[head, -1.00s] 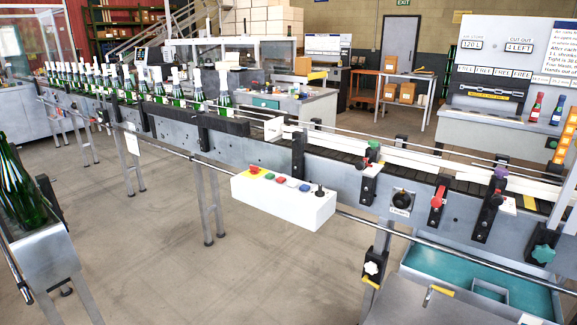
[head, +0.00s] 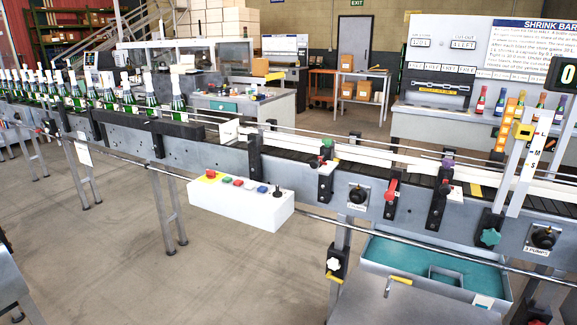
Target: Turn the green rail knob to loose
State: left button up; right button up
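A small green knob (head: 327,142) sits on top of a black bracket on the conveyor's near side, right of centre, above a white tag (head: 327,168). Which way it is turned is too small to tell. A larger teal star knob (head: 490,237) is lower on the conveyor side at the right. A red-handled knob (head: 390,190) and a purple knob (head: 447,163) stand between them. Neither of my grippers shows in the head view.
A white button box (head: 240,205) juts out from the conveyor front, and a long rail runs along it. A teal-lined tray (head: 410,260) is below the knobs. Several foil-topped bottles (head: 150,92) stand on the conveyor at left. Floor (head: 230,275) in front is clear.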

aim_at(327, 142)
jog(key=i+j, duration=0.15)
jog(key=i, duration=0.3)
jog(key=i+j, duration=0.15)
jog(key=i, duration=0.3)
jog(key=i+j, duration=0.1)
jog(key=i, duration=0.3)
jog(key=j+u, duration=0.05)
